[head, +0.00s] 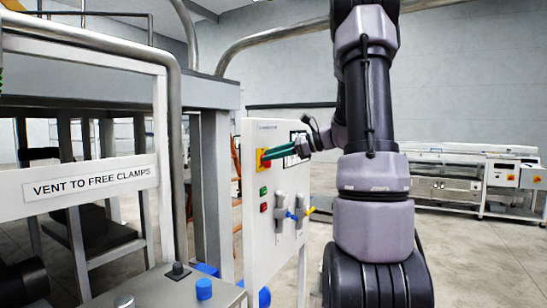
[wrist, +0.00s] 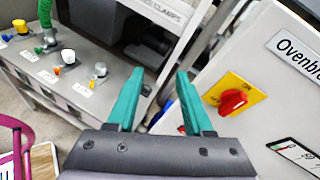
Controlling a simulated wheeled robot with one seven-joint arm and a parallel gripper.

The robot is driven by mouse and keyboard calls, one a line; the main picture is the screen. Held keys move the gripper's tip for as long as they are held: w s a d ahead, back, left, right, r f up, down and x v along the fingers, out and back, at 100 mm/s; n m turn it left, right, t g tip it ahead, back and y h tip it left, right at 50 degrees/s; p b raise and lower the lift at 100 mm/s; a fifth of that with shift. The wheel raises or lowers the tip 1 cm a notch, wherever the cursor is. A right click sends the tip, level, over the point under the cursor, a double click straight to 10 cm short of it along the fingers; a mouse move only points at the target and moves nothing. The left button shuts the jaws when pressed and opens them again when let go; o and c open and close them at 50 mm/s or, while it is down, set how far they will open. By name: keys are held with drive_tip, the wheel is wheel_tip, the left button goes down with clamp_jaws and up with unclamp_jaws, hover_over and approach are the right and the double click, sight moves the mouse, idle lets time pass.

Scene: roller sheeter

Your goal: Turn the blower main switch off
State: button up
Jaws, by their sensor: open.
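The blower main switch is a red rotary knob (wrist: 233,102) on a yellow plate (wrist: 228,86) with an ON mark. It sits on a white panel beside a label starting "Ovenb". In the head view the yellow plate (head: 262,168) is high on the panel, partly behind my fingers. My gripper (wrist: 158,72) has teal fingers, open with nothing between them. In the wrist view the knob lies right of the right finger, outside the gap. In the head view my gripper (head: 266,155) points left at the plate; contact cannot be told.
The white panel (head: 257,235) also carries a green button (head: 263,190), a red button (head: 263,207) and grey levers (head: 279,212). A metal frame with a "VENT TO FREE CLAMPS" sign (head: 90,183) stands left. A valve bench (wrist: 60,75) shows in the wrist view.

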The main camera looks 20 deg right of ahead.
drive_tip(key=w+d+f+m+t, duration=0.1)
drive_tip(key=w+d+m+t, duration=0.2)
drive_tip(key=d, duration=0.4)
drive_tip(key=w+d+f+m+t, duration=0.2)
drive_tip(key=w+d+m+t, duration=0.15)
drive_tip(key=d, duration=0.25)
drive_tip(key=f+x, duration=0.1)
drive_tip(key=x, duration=0.9)
drive_tip(key=shift+w+r+g+h, duration=0.25)
drive_tip(key=shift+w+g+h, duration=0.05)
drive_tip(key=shift+g+h, duration=0.15)
drive_tip(key=shift+a, duration=0.15)
clamp_jaws()
